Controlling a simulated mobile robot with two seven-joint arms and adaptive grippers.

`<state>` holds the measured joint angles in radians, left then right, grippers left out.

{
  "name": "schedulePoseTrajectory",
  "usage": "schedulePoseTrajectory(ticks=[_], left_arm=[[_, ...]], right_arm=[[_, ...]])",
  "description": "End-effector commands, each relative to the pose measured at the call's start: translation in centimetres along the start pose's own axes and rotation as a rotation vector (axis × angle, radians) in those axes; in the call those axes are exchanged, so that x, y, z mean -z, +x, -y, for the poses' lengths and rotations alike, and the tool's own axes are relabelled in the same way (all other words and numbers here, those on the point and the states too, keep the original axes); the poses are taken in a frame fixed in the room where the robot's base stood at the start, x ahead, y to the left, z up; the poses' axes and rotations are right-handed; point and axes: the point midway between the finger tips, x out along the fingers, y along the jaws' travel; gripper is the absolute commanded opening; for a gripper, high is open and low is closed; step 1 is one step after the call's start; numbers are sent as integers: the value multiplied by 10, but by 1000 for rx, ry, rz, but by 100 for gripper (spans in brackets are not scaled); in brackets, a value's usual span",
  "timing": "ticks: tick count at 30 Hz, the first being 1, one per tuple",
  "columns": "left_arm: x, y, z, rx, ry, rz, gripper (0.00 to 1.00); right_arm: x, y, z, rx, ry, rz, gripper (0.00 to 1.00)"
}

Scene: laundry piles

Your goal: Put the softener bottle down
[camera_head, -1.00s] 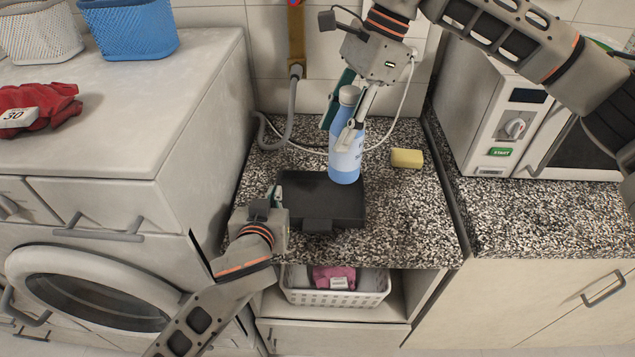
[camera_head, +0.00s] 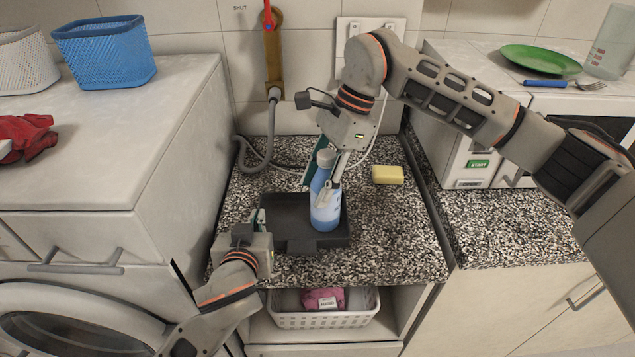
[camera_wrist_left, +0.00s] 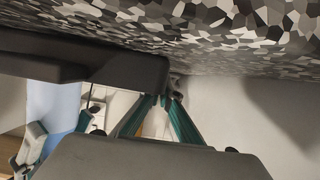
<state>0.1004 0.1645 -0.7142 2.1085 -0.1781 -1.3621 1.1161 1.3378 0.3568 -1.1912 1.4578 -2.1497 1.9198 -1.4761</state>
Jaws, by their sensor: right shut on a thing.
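The softener bottle (camera_head: 325,205), light blue with a grey cap, stands upright over the right part of the black tray (camera_head: 285,245). My right gripper (camera_head: 328,188) is shut around its upper body from above. Whether the base touches the tray floor I cannot tell. In the left wrist view the bottle (camera_wrist_left: 52,105) is partly visible, its base hidden by the tray wall (camera_wrist_left: 110,68). My left gripper (camera_head: 261,222) is at the tray's left side, low over the counter.
A yellow sponge (camera_head: 387,175) lies right of the tray on the speckled counter (camera_head: 395,235). A grey hose (camera_head: 245,155) and white cable run behind. A white basket (camera_head: 325,318) sits below the counter.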

Motion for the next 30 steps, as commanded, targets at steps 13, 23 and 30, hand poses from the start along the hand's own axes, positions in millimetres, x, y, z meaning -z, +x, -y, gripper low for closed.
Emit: schedulePoseTrajectory(ticks=[13, 23, 30], left_arm=[[0, 0, 0, 0, 0, -1, 0], [1, 0, 0, 0, 0, -1, 0], [1, 0, 0, 0, 0, -1, 0]], right_arm=[[1, 2, 0, 0, 1, 0, 57], [1, -21, 1, 3, 1, -2, 57], [0, -71, 1, 4, 1, -3, 57]])
